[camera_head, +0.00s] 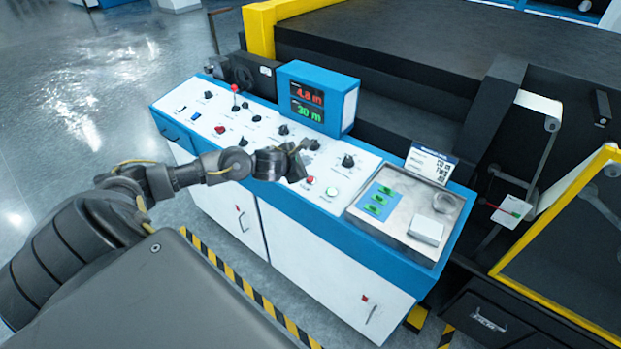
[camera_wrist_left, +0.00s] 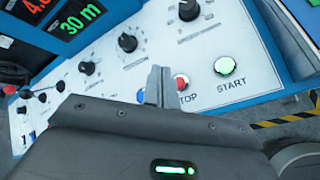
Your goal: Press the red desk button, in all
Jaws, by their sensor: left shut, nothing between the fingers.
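The red button (camera_head: 310,180) sits on the white top of the control desk, close to the desk's front edge. In the left wrist view the red button (camera_wrist_left: 181,82) shows beside the word "STOP", partly hidden behind my fingers. My left gripper (camera_head: 297,158) is over the desk, just up and left of the button in the head view. It is shut and empty. In the left wrist view its fingertips (camera_wrist_left: 158,76) appear just left of the button; whether they touch the panel I cannot tell. My right gripper is not in view.
A pale green START button (camera_wrist_left: 224,66) is right of the red one. Black knobs (camera_head: 348,161) and a red-topped lever (camera_head: 235,90) stand on the desk. A blue display box (camera_head: 318,97) rises behind. A metal tray (camera_head: 440,205) is at the right end.

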